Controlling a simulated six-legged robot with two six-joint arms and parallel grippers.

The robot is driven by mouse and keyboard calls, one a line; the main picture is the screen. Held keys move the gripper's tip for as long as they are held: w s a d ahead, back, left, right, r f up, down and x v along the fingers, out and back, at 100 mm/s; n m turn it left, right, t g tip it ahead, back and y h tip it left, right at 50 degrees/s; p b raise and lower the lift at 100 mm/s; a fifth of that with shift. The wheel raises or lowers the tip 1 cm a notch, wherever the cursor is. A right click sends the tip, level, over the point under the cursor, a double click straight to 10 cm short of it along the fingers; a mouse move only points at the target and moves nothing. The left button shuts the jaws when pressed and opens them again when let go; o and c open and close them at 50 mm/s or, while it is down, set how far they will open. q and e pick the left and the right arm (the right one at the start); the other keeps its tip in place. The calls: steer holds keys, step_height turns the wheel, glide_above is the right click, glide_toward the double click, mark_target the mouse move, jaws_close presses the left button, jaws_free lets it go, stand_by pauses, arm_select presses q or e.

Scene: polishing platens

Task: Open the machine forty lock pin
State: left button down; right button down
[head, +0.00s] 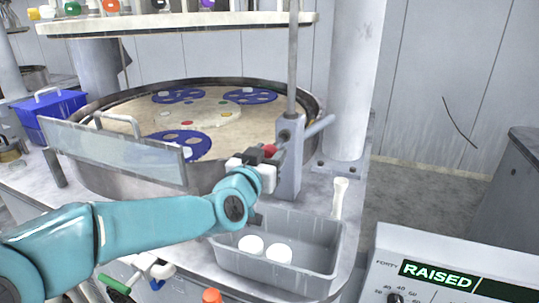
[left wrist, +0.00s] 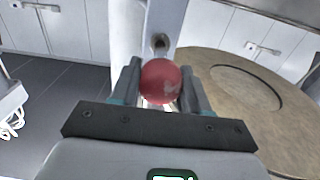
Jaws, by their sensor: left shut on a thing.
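The lock pin's red knob (head: 269,150) shows at the grey upright block (head: 290,160) beside the round polishing platen (head: 195,108). My left gripper (head: 262,165) reaches it from the left and is shut on the knob. In the left wrist view, the red knob (left wrist: 162,82) sits between the two fingers (left wrist: 160,88), with the grey block (left wrist: 163,22) and a dark round hole just beyond it. The pin's shaft is hidden, so I cannot tell how far it is drawn. The control panel marked FORTY (head: 455,275) shows RAISED. My right gripper is not in view.
A grey tray (head: 325,255) with white round pieces stands below the gripper. A clear guard panel (head: 115,150) is at the left, near a blue bin (head: 45,118). A shelf (head: 180,24) with coloured items hangs above the platen. A thick column (head: 350,80) stands behind the block.

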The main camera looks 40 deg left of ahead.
arm_select(q)
steer(key=c, duration=0.8)
jaws_free()
steer(key=shift+r, duration=0.2)
steer(key=shift+o, duration=1.3)
steer(key=shift+s+d+r, duration=0.15)
steer(key=shift+s+r, duration=0.1)
steer(key=shift+s, duration=0.25)
steer(key=shift+w+f, duration=0.35)
steer(key=shift+w, duration=0.1)
steer(key=shift+s, duration=0.2)
steer(key=p+v, duration=0.1)
steer(key=v, duration=1.5)
steer(key=shift+r, duration=0.2)
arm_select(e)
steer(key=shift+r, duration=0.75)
arm_select(q)
steer(key=shift+s, duration=0.25)
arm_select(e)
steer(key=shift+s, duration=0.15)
